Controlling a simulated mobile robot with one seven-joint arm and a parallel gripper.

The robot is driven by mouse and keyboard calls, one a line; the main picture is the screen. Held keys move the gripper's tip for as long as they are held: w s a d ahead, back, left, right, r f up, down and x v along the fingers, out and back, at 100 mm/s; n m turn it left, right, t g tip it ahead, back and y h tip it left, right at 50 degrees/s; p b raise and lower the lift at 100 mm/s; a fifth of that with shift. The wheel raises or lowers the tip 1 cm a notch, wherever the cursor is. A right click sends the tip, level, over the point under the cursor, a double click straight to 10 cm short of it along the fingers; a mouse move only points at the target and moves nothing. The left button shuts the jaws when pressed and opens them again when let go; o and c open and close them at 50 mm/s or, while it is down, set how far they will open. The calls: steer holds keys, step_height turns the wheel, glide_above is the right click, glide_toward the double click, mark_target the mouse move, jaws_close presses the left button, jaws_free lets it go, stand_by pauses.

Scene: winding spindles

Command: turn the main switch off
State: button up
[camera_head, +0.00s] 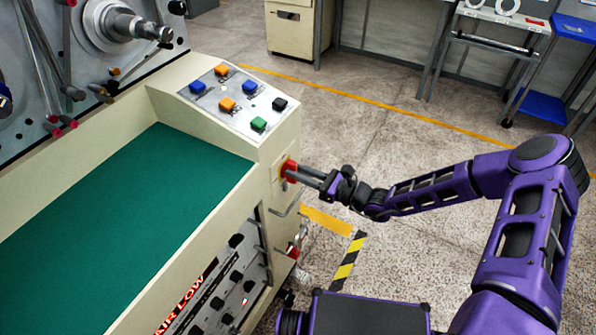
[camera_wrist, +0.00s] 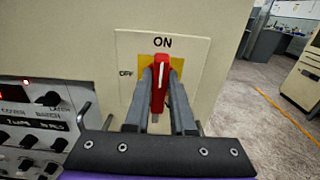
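The main switch is a red rotary handle (camera_wrist: 159,86) on a yellow plate (camera_wrist: 182,65) fixed to the side of the cream machine. Its white mark points up towards the "ON" label; the "OFF" label is to the left. In the head view the red switch (camera_head: 289,168) is on the machine's right end face, below the button panel. My gripper (camera_wrist: 159,92) has one finger on each side of the upright handle. In the head view, my gripper (camera_head: 300,173) reaches the switch from the right. The fingers look close to the handle; whether both touch it is unclear.
A button panel (camera_head: 238,97) slopes above the switch. A metal handle (camera_head: 286,208) sticks out below it, and a black knob panel (camera_wrist: 35,125) is at the left in the wrist view. The floor (camera_head: 385,130) to the right is open.

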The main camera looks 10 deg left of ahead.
steer(key=shift+n, duration=0.4)
jaws_close()
steer(key=n+p, duration=0.1)
steer(key=n, duration=0.1)
steer(key=shift+s+n, duration=0.15)
steer(key=shift+n, duration=0.25)
steer(key=n, duration=0.5)
steer(key=shift+s+a+f+n+p, duration=0.1)
steer(key=shift+s+f+n+p, duration=0.05)
steer(key=shift+s+n+p, duration=0.2)
steer(key=n, duration=0.4)
steer(key=shift+f, duration=0.25)
steer(key=shift+f+n+p, duration=0.2)
steer(key=shift+n+p, duration=0.2)
steer(key=shift+n, duration=2.05)
steer(key=o, duration=0.8)
jaws_free()
steer(key=v, duration=1.7)
steer(key=shift+s, duration=0.15)
